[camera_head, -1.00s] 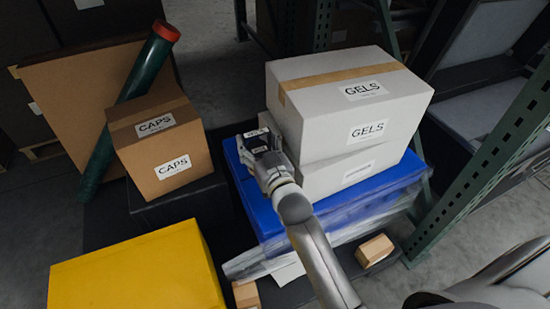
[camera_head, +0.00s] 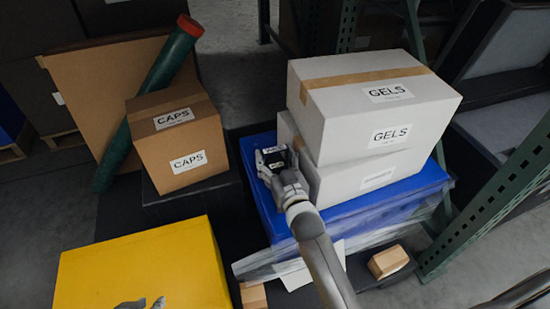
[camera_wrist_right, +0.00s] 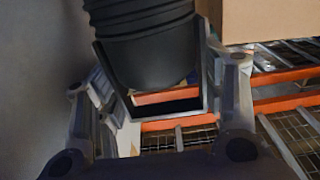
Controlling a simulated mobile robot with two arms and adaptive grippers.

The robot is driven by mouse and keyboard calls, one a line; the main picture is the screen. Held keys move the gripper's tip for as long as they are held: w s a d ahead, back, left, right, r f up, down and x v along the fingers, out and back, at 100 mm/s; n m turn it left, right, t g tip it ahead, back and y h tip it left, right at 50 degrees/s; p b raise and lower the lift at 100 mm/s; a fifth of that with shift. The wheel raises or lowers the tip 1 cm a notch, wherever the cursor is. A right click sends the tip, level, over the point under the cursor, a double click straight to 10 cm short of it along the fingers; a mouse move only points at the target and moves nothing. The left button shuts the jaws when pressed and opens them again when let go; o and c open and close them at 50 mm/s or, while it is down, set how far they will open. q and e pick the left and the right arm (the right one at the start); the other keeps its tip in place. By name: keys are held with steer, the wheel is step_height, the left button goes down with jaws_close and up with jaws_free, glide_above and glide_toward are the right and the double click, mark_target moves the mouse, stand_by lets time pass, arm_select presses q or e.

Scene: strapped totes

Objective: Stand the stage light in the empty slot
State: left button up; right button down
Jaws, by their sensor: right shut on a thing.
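My right gripper (camera_head: 275,163) is over the left end of the blue tote (camera_head: 345,222), beside the white boxes. It is shut on a small black thing with white labels (camera_head: 275,155), which I take to be the stage light. In the right wrist view a dark ribbed round body (camera_wrist_right: 148,40), likely the same light, stands between the two grey fingers; its far end is cut off by the frame. Two grey tips at the bottom edge, before the yellow box, look like my left gripper (camera_head: 145,303); the rest is out of frame. I cannot make out the empty slot.
White GELS boxes (camera_head: 375,100) stand stacked right of the right gripper. A brown CAPS box (camera_head: 172,140), a green tube (camera_head: 150,105) and a yellow box (camera_head: 145,265) are at left. A green rack post (camera_head: 490,205) is at right. A small brown box (camera_head: 388,261) lies in front.

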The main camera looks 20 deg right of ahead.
steer(key=shift+r, duration=0.1)
steer(key=c, duration=0.8)
jaws_free()
steer(key=shift+f, duration=0.2)
steer(key=shift+o, duration=0.9)
steer(key=shift+r, duration=0.1)
